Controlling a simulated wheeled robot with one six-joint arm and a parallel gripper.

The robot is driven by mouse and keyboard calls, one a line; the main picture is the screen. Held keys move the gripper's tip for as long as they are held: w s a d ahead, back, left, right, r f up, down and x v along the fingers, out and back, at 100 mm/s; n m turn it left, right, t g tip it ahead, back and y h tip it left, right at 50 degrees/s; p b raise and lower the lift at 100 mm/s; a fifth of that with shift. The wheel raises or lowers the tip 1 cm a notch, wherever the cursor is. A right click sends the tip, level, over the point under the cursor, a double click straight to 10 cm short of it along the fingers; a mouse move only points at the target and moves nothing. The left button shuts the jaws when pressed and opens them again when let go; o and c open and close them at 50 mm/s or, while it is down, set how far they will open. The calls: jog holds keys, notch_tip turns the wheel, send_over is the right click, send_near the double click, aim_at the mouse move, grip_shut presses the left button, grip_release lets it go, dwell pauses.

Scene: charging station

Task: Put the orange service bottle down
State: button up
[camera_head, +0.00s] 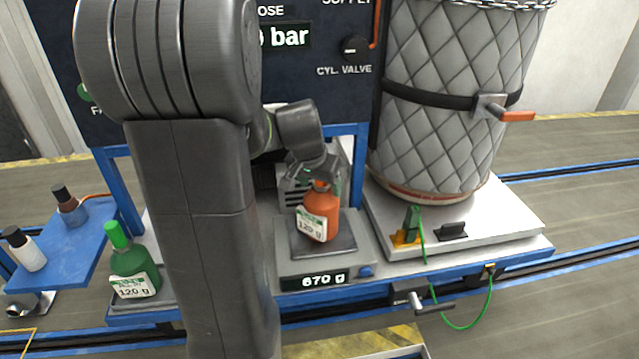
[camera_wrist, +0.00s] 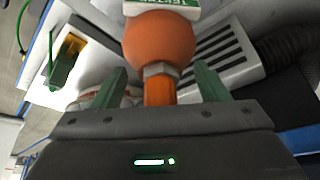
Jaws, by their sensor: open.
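The orange service bottle (camera_head: 321,212) stands upright on the dark plate of the scale (camera_head: 322,255), its label reading 120 g. The scale's display reads 670 g. My gripper (camera_head: 318,168) is at the bottle's top, coming from above and behind. In the wrist view the orange bottle (camera_wrist: 158,45) has its neck between the two green fingers of my gripper (camera_wrist: 157,88). The fingers stand apart, with a gap on both sides of the neck. The bottle's lower part is cut off in the wrist view.
A green bottle (camera_head: 133,262) labelled 120 g stands left of my arm. A large quilted cylinder (camera_head: 450,100) stands at the right. A green cable hangs at the front edge.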

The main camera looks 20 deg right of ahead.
jog(key=shift+r, duration=0.15)
jog(key=v, duration=1.2)
jog(key=shift+b, duration=0.3)
jog(key=x, duration=1.2)
jog(key=shift+f, duration=0.35)
notch_tip(320, 180, up, 2)
jog(key=shift+p, duration=0.4)
jog(key=shift+r, duration=0.35)
